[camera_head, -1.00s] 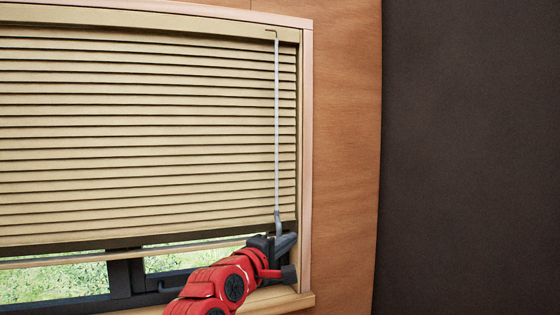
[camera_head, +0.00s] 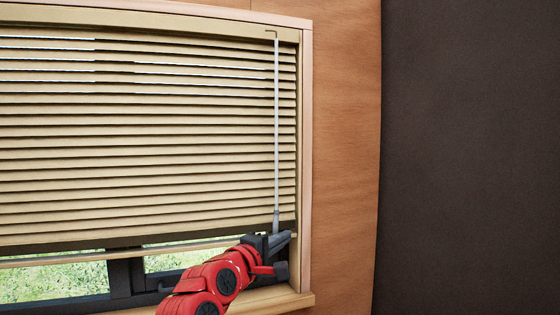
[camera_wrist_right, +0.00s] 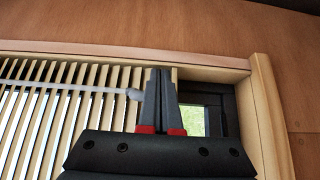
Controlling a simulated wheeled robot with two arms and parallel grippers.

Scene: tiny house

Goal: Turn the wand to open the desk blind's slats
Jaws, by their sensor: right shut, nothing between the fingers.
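The desk blind (camera_head: 140,150) covers most of the window, with tan slats tilted partly, and thin bright gaps show between the upper ones. The thin grey wand (camera_head: 277,130) hangs along the blind's right edge from a hook at the top. My right gripper (camera_head: 277,238) is at the wand's lower end. In the right wrist view my right gripper (camera_wrist_right: 161,75) is shut, and the wand (camera_wrist_right: 85,89) runs sideways with its thicker end right beside the left finger. I cannot tell whether they touch. The blind's slats (camera_wrist_right: 45,120) also show there, with light between them. My left gripper is not in view.
The wooden window frame (camera_head: 305,120) stands close to the right of the wand. The sill (camera_head: 285,299) lies below my right gripper. Dark window bars (camera_head: 122,279) and grass show under the blind. A dark wall panel (camera_head: 470,150) fills the right side.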

